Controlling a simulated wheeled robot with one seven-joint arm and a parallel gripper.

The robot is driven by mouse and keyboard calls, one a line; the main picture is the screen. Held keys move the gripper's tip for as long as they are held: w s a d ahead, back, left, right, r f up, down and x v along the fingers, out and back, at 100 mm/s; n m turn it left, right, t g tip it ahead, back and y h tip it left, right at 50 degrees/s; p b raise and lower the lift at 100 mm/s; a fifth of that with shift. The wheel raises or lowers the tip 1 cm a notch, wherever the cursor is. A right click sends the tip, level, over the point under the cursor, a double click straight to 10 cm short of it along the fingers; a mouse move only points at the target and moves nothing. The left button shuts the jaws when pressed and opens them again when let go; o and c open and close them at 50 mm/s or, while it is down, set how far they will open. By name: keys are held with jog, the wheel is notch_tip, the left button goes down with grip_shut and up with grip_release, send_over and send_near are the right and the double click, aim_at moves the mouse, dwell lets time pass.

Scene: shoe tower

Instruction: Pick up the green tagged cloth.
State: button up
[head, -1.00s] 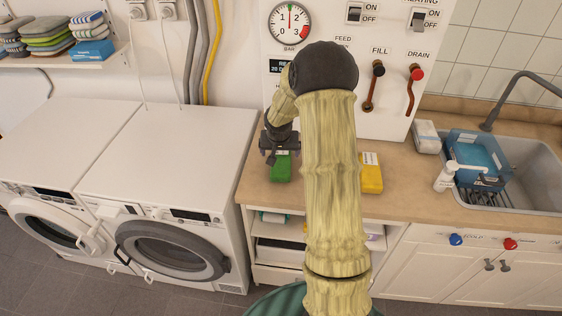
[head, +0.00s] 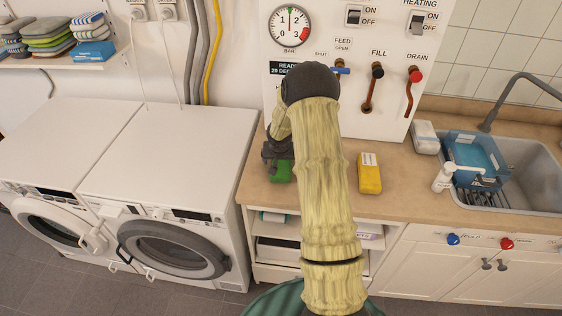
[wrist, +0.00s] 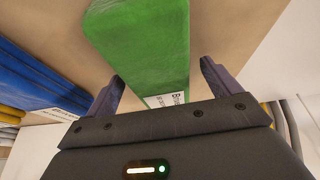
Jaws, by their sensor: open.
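The green cloth (head: 281,173) is a folded block lying on the wooden counter, left of my arm in the head view. My gripper (head: 273,152) is just above its back end and hides part of it. In the wrist view the green cloth (wrist: 140,45) runs between the open fingers of my gripper (wrist: 162,70), with a white printed tag (wrist: 166,99) at its near end. Gaps show between the cloth and both fingers. I cannot tell how far the fingertips are above the counter.
A yellow tagged cloth (head: 369,175) lies on the counter to the right. Behind stands a white panel (head: 345,115) with a gauge and coloured valve handles. A sink (head: 530,165) is at the right, a washing machine (head: 165,165) at the left. Blue layers (wrist: 40,80) show in the wrist view.

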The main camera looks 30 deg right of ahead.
jog(key=shift+f, duration=0.15)
jog(key=shift+c, duration=0.2)
jog(key=c, duration=1)
jog(key=shift+c, duration=0.2)
notch_tip(320, 180, up, 10)
jog(key=shift+r+b, duration=0.1)
jog(key=shift+b, duration=0.35)
